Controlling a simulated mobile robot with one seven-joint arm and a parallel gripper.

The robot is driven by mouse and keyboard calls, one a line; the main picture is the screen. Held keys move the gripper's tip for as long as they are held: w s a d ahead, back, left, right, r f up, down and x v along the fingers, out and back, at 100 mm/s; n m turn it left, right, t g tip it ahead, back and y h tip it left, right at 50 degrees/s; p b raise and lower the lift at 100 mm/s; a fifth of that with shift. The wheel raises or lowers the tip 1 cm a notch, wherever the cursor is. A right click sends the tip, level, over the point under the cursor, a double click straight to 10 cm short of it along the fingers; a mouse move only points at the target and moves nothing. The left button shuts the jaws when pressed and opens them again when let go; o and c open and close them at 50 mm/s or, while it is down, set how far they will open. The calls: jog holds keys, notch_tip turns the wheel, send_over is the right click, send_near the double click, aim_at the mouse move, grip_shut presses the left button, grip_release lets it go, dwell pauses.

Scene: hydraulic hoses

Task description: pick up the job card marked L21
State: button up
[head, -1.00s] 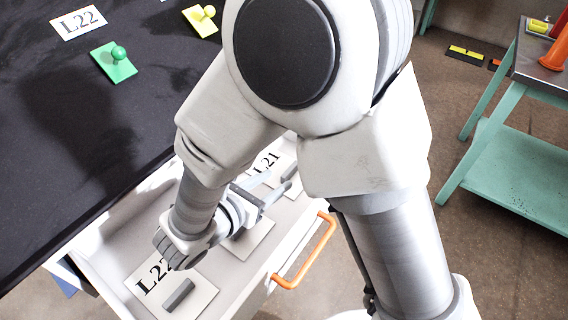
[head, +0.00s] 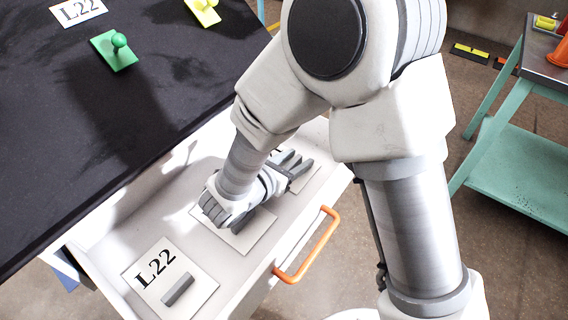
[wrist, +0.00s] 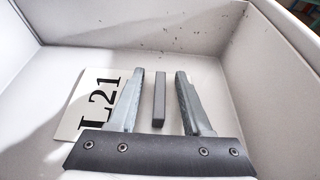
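The job card marked L21 (wrist: 72,108) lies flat in the open drawer. A dark grey bar handle (wrist: 159,98) stands up from it. My gripper (wrist: 160,73) is open, with one finger on each side of the handle and a gap showing on both sides. In the head view my gripper (head: 292,166) is over the far end of the drawer and hides most of the L21 card. The wrist view shows no contact with the handle; the exact height of the fingertips is hard to tell.
The L22 card (head: 150,268) lies at the drawer's near end. Another card (head: 240,238), its label hidden, lies between. Drawer walls (wrist: 140,36) stand close around my gripper. The dark tabletop (head: 60,150) overhangs the drawer's left side. An orange handle (head: 312,250) is on the drawer front.

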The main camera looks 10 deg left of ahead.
grip_shut()
